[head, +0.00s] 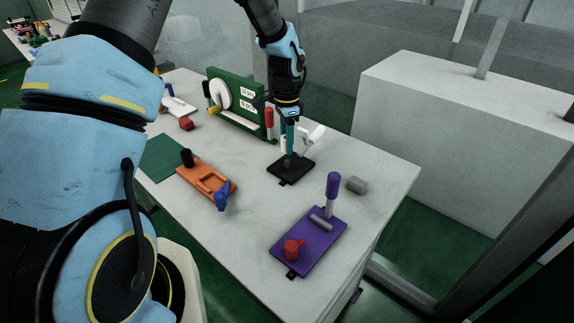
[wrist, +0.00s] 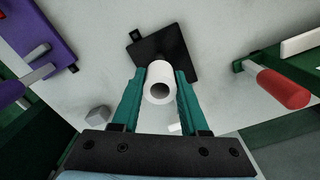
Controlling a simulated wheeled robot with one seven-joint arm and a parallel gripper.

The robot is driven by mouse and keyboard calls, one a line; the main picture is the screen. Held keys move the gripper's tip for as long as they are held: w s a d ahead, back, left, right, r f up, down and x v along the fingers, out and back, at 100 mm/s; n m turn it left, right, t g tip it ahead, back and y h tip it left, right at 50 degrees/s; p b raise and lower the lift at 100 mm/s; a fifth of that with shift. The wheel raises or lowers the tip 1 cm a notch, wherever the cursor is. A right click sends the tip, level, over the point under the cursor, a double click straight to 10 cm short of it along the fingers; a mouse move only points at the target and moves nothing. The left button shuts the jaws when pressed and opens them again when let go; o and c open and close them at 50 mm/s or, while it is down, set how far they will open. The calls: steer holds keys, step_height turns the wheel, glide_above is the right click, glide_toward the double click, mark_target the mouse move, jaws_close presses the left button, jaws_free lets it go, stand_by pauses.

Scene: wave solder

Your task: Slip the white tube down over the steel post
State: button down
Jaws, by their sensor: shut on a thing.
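My gripper (wrist: 160,84) is shut on the white tube (wrist: 160,72), which sits between its two teal fingertips. The tube's open end faces the wrist camera. The black base plate (wrist: 150,44) lies beyond it on the table. In the head view my gripper (head: 289,148) is low over the same black plate (head: 301,171). A dark upright stub, seemingly the post (head: 288,162), stands on the plate below the fingers. The tube and fingers partly hide the post, and I cannot tell whether the tube is around it or only above it.
An orange fixture (head: 194,178) with a blue piece is at left. A green panel (head: 231,90) and red-handled tool (wrist: 282,90) stand close by.

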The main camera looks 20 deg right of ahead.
mark_target(287, 161)
steer(key=shift+f, duration=0.15)
steer(key=shift+f+b, duration=0.95)
steer(key=shift+f, duration=0.55)
steer(key=shift+f+b, duration=1.05)
steer(key=shift+f, duration=0.8)
stand_by(1.2)
steer(key=shift+c, duration=1.7)
jaws_free()
steer(key=shift+r, duration=0.15)
step_height(287, 161, up, 11)
steer(key=b, duration=0.2)
steer(key=shift+f, duration=0.2)
